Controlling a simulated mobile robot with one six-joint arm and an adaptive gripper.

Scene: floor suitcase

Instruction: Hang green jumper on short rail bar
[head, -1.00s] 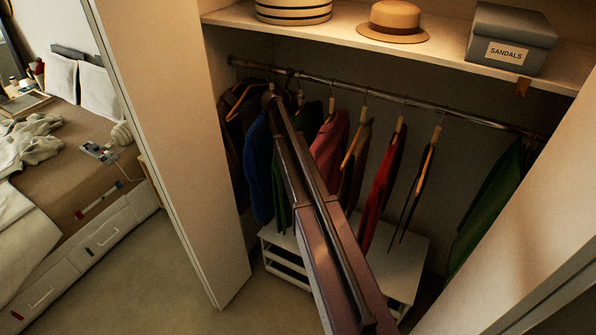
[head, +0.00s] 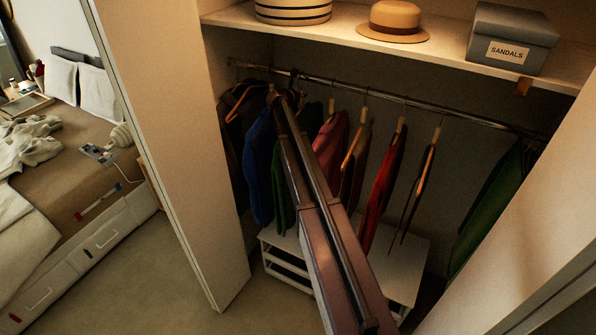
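A green garment (head: 284,208) hangs among the clothes under the rail, partly hidden behind my arm and next to a blue garment. Another dark green garment (head: 488,212) hangs at the far right end, partly covered by the right panel. I cannot tell from this view which is the green jumper. The metal rail bar (head: 402,102) runs under the shelf from left to right. My arm reaches up to the rail at the left. Only a small dark part of my gripper (head: 294,74) seems to show at the bar. Its fingers and anything in them are hidden.
Red (head: 384,188), pink and brown garments on hangers fill the middle of the rail. A white low rack (head: 402,262) stands below. The shelf (head: 350,45) above holds a hat (head: 394,20), a striped box and a sandals box (head: 511,38). White panels flank the opening.

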